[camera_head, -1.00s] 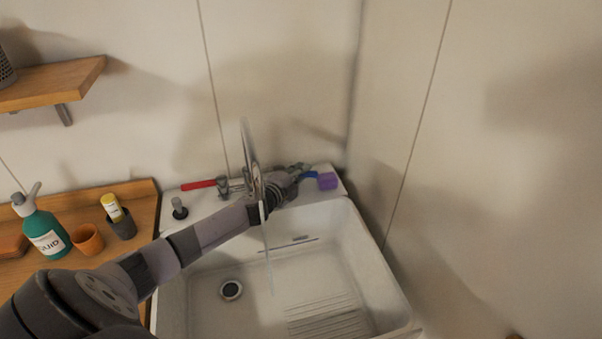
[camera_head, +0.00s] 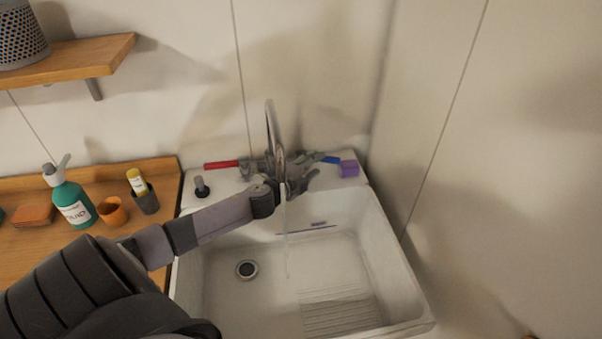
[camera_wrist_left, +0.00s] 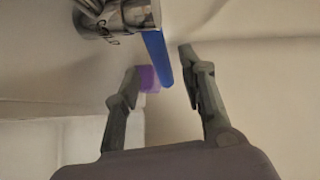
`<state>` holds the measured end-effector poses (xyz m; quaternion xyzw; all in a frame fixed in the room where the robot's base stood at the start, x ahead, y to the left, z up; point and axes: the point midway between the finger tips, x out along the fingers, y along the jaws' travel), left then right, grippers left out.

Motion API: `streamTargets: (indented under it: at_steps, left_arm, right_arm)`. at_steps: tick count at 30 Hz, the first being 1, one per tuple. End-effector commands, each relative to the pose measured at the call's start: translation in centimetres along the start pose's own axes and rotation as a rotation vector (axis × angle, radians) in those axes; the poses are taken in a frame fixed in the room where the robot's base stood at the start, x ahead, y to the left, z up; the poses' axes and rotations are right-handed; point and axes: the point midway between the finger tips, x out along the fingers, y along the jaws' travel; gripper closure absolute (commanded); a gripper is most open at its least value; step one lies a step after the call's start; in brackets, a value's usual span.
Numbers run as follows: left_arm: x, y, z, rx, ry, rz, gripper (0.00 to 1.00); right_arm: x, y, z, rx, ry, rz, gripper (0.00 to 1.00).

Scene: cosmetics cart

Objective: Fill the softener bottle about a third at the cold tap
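The chrome tap (camera_head: 272,135) stands at the sink's back edge, and a thin stream of water (camera_head: 286,235) runs from it into the sink. Its blue cold handle (camera_head: 328,158) points right; it also shows in the wrist view (camera_wrist_left: 157,57). The red hot handle (camera_head: 220,164) points left. My left gripper (camera_head: 309,178) is open just in front of the blue handle. In the wrist view its fingers (camera_wrist_left: 160,62) are spread and empty, with the handle beyond the gap. I cannot identify a softener bottle. My right gripper is not in view.
The white sink (camera_head: 405,270) has a bare basin with a drain. A purple block (camera_head: 349,168) sits on its back right corner.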

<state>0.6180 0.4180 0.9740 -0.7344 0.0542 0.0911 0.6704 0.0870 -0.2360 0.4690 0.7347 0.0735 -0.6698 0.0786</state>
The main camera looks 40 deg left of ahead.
Motion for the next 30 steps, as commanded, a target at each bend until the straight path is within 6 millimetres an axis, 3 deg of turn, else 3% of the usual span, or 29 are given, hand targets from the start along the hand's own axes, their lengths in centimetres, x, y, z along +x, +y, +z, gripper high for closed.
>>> streamTargets:
  at_steps: [6,12,25,30]
  left_arm:
    - [-3.8,0.2,0.0,0.0,0.0,0.003,0.62]
    - [-5.9,0.1,0.0,-0.001,0.001,0.002,0.62]
    - [-6.8,0.0,0.0,0.0,-0.001,0.0,0.62]
    - [-7.0,0.5,-0.5,-0.062,-0.001,0.015,0.72]
  right_arm:
    - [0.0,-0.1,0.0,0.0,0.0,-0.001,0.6]
    - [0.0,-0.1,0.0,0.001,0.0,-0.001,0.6]
    - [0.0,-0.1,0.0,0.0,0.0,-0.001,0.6]
    - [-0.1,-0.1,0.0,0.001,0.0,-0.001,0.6]
